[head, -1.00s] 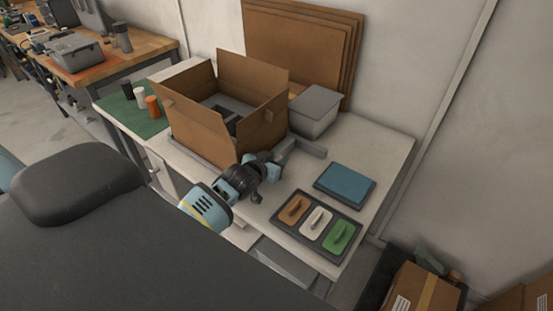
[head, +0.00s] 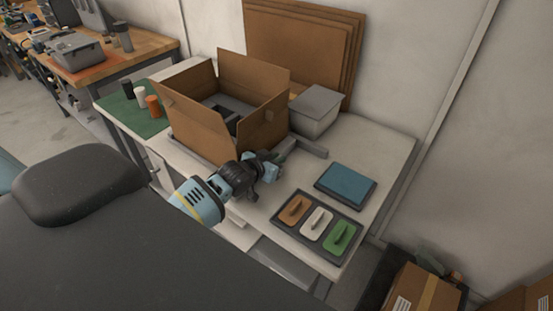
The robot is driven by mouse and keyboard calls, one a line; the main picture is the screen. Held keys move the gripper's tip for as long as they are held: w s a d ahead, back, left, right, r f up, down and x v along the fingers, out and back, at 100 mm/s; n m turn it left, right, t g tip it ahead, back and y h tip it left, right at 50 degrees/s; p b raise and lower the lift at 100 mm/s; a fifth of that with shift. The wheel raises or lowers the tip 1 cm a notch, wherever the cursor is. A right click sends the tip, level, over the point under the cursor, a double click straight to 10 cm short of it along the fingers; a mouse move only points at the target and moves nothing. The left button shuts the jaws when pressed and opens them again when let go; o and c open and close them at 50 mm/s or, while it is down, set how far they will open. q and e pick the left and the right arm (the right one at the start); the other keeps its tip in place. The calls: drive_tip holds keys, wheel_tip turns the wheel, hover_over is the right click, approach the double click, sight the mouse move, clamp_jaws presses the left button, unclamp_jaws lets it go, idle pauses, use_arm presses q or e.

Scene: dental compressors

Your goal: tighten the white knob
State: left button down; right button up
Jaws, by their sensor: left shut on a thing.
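My left gripper (head: 281,156) is at the right front corner of the open cardboard box (head: 198,131), close to a grey bar (head: 311,148) on the white table. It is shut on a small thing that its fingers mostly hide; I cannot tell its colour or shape. No white knob shows clearly there. A white piece with a raised handle (head: 316,224) lies in a dark tray, between an orange piece (head: 294,210) and a green piece (head: 339,236), apart from the gripper. My right gripper is not in view.
A blue pad (head: 345,186) and a lidded grey bin (head: 315,111) are on the white table (head: 385,150). Black, white and orange cylinders stand on a green mat (head: 150,127) at left. Cardboard sheets (head: 300,45) lean on the wall behind.

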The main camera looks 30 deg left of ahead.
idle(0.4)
use_arm(q)
drive_tip(key=c, duration=1.4)
unclamp_jaws()
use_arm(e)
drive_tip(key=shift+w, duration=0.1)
use_arm(q)
drive_tip(key=v, duration=0.8)
drive_tip(key=shift+p, duration=0.3)
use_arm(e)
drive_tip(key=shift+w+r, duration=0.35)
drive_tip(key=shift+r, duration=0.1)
use_arm(q)
drive_tip(key=shift+w+a, duration=0.1)
drive_tip(key=shift+a, duration=0.05)
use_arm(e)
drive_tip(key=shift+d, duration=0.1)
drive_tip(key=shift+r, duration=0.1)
